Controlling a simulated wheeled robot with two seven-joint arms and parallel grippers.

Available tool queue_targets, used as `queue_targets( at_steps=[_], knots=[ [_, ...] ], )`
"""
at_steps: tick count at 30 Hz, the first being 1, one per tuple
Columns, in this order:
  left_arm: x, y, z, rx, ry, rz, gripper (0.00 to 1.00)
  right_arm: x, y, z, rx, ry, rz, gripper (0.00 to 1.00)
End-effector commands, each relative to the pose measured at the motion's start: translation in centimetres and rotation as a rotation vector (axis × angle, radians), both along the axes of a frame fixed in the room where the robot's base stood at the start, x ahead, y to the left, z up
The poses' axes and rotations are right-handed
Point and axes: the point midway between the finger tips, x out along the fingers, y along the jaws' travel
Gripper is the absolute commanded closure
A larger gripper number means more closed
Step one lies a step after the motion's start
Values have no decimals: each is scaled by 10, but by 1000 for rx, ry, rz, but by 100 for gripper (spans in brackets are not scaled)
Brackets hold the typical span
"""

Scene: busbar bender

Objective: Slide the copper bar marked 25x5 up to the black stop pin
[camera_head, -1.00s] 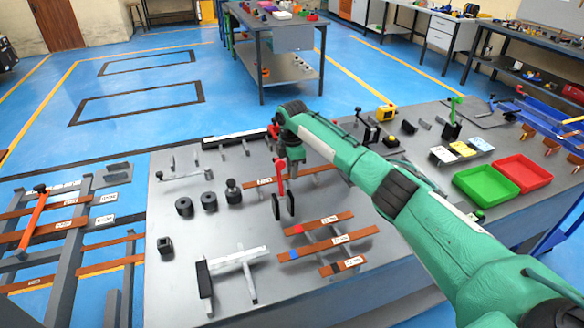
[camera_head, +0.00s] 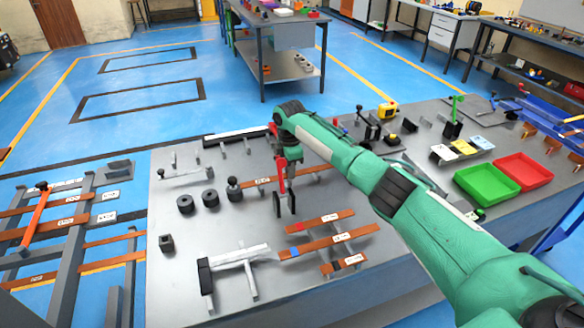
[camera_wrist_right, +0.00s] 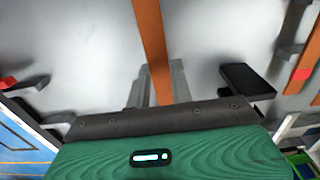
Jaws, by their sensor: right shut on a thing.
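A long copper bar (camera_head: 312,177) lies across the grey bench, with a white label near its left end that is too small to read. My right gripper (camera_head: 288,170) is shut on this bar, partly hiding its middle. In the right wrist view the bar (camera_wrist_right: 151,45) runs from the top edge down to the gripper body. A black knobbed post (camera_head: 234,189) stands close to the bar's left end. I cannot tell whether it is the stop pin or whether they touch. My left gripper is not in view.
Two black plates (camera_head: 278,205) stand below the gripper. Black cylinders (camera_head: 185,204) stand left, and a pale rail (camera_head: 238,257) is at the front. Green (camera_head: 487,184) and red (camera_head: 524,171) bins are right.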

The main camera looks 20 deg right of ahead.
Motion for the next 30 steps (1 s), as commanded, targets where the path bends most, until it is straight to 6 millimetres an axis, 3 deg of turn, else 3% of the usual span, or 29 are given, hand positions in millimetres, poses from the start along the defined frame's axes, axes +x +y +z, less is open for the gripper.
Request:
queue_targets(
  at_steps=[7,8,12,23,30],
  knots=[
    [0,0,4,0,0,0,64,1,8,1,1,-1,1,100],
    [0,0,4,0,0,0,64,1,8,1,1,-1,0,76],
    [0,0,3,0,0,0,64,1,8,1,1,-1,0,52],
    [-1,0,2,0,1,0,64,1,8,4,1,-1,0,52],
    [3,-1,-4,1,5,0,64,2,8,47,1,-5,2,52]
  ],
)
